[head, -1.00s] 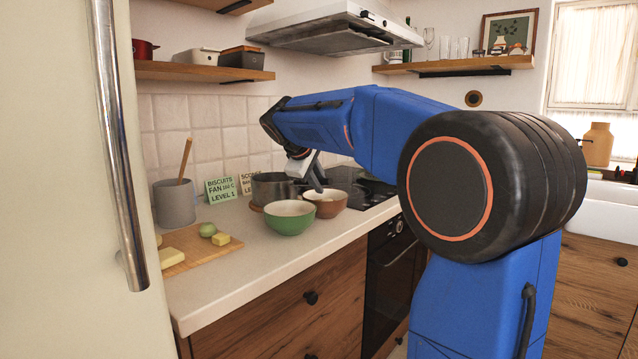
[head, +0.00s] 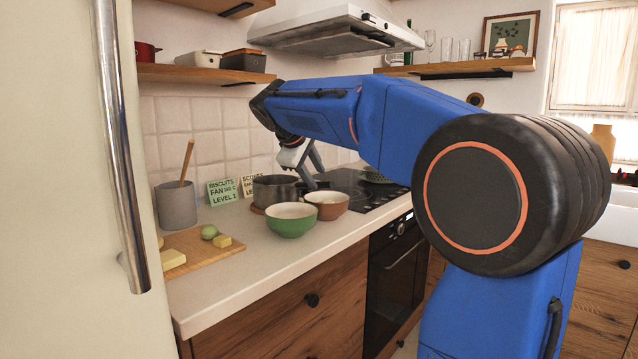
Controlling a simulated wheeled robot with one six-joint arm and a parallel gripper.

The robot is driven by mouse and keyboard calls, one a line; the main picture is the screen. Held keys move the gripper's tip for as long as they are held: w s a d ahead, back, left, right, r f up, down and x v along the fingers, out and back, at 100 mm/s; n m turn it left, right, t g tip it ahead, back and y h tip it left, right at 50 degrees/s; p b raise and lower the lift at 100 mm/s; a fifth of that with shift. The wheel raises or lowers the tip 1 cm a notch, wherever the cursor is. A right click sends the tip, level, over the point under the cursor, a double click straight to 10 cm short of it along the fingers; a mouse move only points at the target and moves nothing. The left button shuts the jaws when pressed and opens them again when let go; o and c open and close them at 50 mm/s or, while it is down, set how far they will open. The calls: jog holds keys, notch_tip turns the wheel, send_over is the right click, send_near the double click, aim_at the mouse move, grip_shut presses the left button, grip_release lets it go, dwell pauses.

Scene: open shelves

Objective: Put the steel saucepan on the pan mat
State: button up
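The steel saucepan (head: 274,191) stands upright on the counter, behind the green bowl and beside the hob. A thin brown round edge, which looks like the pan mat (head: 257,210), shows under its front left side; the rest is hidden by the pan and bowls. My gripper (head: 316,180) points down just right of the saucepan's rim, above the brown bowl. Its two grey fingers look spread apart, with nothing visible between them. The saucepan's handle is not clearly visible.
A green bowl (head: 291,220) and a brown bowl (head: 327,204) stand close in front of the saucepan. Recipe cards (head: 222,191) and a grey crock (head: 177,205) are to the left. A board (head: 192,250) holds food. A dark pan (head: 375,176) sits on the hob (head: 372,196). The front counter is clear.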

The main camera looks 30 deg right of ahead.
jog(key=v, duration=0.6)
jog(key=shift+a+r, duration=0.2)
jog(key=shift+r, duration=0.05)
jog(key=shift+s, duration=0.15)
jog(key=s+a+f+m+y, duration=0.2)
jog(key=s+a+f, duration=0.1)
jog(key=s+f, duration=0.8)
jog(key=s+a+f+m+y, duration=0.2)
jog(key=s+a+f, duration=0.1)
jog(key=s+f, duration=0.9)
jog(key=s+a+f+m+y, duration=0.2)
jog(key=s+a+f+y, duration=0.1)
jog(key=s+f, duration=0.8)
jog(key=shift+s+a+f, duration=0.15)
jog(key=shift+a+f, duration=0.2)
jog(key=shift+f, duration=0.2)
